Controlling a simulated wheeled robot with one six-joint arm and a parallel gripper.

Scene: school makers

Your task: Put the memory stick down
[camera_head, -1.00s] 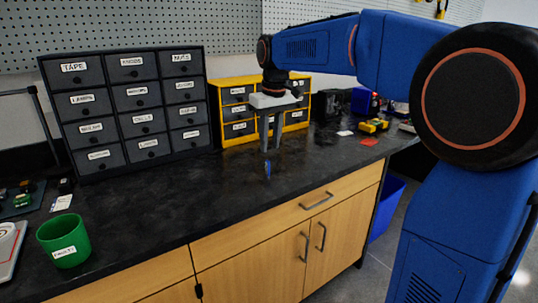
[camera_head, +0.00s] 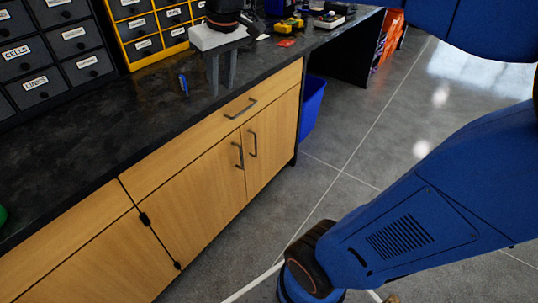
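The memory stick (camera_head: 183,85) looks like a small, narrow blue piece. It shows on the dark worktop (camera_head: 105,135), left of my gripper and apart from it. My gripper (camera_head: 221,90) points down over the worktop near its front edge. Its two grey fingers stand apart with a visible gap and nothing between them. I cannot tell how high the fingertips are above the worktop.
A black drawer cabinet (camera_head: 65,50) and a yellow-framed drawer unit (camera_head: 124,32) stand at the back. A yellow and dark tool (camera_head: 289,26) and a red card (camera_head: 286,43) lie to the right. A blue bin (camera_head: 312,108) stands on the floor.

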